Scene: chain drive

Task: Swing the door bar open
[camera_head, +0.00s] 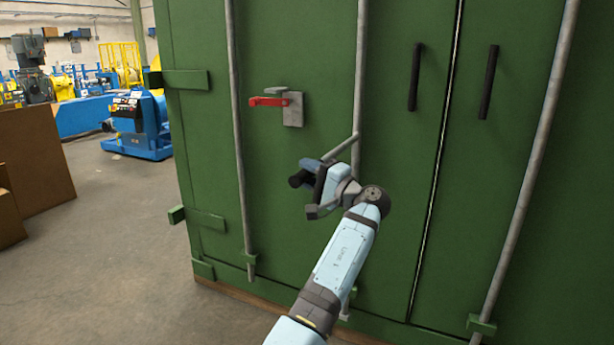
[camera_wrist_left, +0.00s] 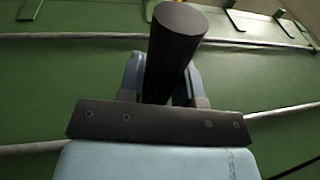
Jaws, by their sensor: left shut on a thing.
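The door bar (camera_head: 361,70) is a long grey vertical rod on the green container door (camera_head: 300,40). A grey lever (camera_head: 340,147) slants from it down and left toward my left gripper (camera_head: 314,178). A black cylindrical grip (camera_head: 296,181) pokes out to the left of the gripper. In the left wrist view the black grip (camera_wrist_left: 177,45) stands between the two blue-grey fingers, and my left gripper (camera_wrist_left: 165,88) is shut on it. The dark gripper body hides the grip's lower part. My right gripper is in neither view.
A red catch (camera_head: 269,101) on a grey plate sits above and left of the gripper. Other vertical rods (camera_head: 237,130) and two black door handles (camera_head: 416,77) stand on the container. Open concrete floor (camera_head: 110,220) lies left, with brown panels and blue machinery.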

